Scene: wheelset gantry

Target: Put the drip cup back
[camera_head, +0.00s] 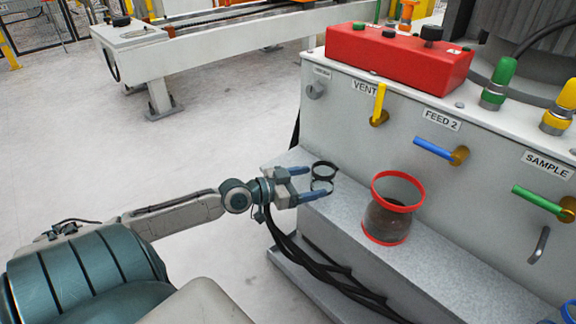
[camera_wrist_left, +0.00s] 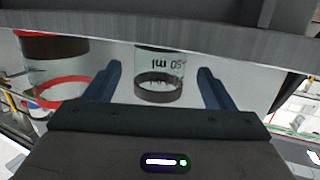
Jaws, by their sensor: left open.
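A small clear cup with black rims (camera_head: 322,177) stands on the grey ledge (camera_head: 345,215) below the panel. My left gripper (camera_head: 318,182) is at this cup with its jaws open. In the left wrist view the clear cup (camera_wrist_left: 160,62), with upside-down "50 ml" print, shows between the two spread fingers, with gaps on both sides. A larger clear cup with red rims and dark contents (camera_head: 388,220) stands further right on the ledge. It shows at the left in the left wrist view (camera_wrist_left: 60,92). Which one is the drip cup I cannot tell. My right gripper is out of view.
The panel (camera_head: 340,105) has a hook (camera_head: 316,90), a yellow VENT handle (camera_head: 380,103), a blue FEED 2 handle (camera_head: 435,148) and a green SAMPLE handle (camera_head: 540,200). A red box (camera_head: 400,55) sits on top. A blue-rimmed item (camera_head: 569,311) is at bottom right. Black cables hang beside the ledge.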

